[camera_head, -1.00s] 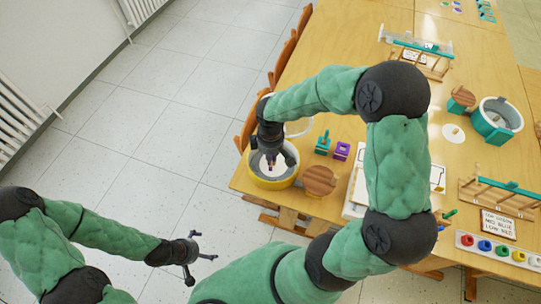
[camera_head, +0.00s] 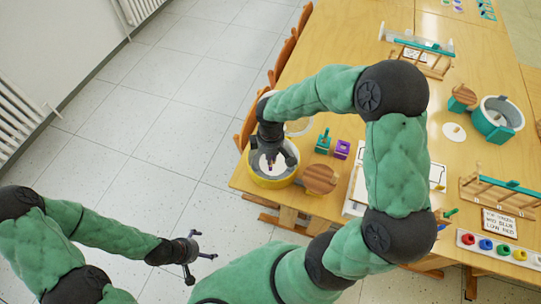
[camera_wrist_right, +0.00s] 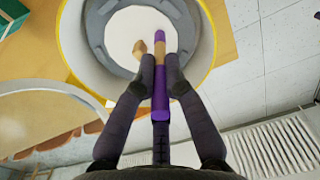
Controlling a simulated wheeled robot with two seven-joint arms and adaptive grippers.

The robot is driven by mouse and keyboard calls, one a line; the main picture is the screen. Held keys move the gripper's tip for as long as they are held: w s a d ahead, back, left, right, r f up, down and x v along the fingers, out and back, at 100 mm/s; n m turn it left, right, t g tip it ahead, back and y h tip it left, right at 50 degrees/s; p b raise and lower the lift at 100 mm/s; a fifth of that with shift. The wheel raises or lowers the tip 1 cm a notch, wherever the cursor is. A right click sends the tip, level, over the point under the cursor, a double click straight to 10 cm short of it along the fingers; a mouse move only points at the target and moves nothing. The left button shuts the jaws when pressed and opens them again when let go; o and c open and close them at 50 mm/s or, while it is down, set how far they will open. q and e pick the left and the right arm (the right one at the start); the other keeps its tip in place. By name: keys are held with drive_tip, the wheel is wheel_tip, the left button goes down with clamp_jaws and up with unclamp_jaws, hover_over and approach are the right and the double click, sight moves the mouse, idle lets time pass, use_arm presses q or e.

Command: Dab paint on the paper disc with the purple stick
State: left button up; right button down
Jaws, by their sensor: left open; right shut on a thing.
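My right gripper (camera_head: 272,158) is over the yellow-rimmed bowl (camera_head: 265,183) at the table's near left corner. It is shut on the purple stick (camera_wrist_right: 160,104), which has a tan band and a purple end. The stick points into the bowl, over the white paper disc (camera_wrist_right: 124,30) on its grey inside. I cannot tell whether the tip touches the disc. No paint mark is clear on the disc. A small tan peg (camera_wrist_right: 139,48) shows beside the stick. My left gripper (camera_head: 203,258) is open and empty, over the floor left of the table.
A clear ring-shaped thing (camera_wrist_right: 45,93) is close beside the bowl. A round wooden piece (camera_head: 320,179), a teal holder (camera_head: 323,143) and a purple holder (camera_head: 342,150) stand right of it. A paint tray (camera_head: 498,249) lies at the right. Chairs line the table's left edge.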

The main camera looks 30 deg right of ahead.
drive_tip(key=shift+r, duration=0.15)
drive_tip(key=shift+r+p, duration=4.15)
drive_tip(key=shift+r, duration=0.75)
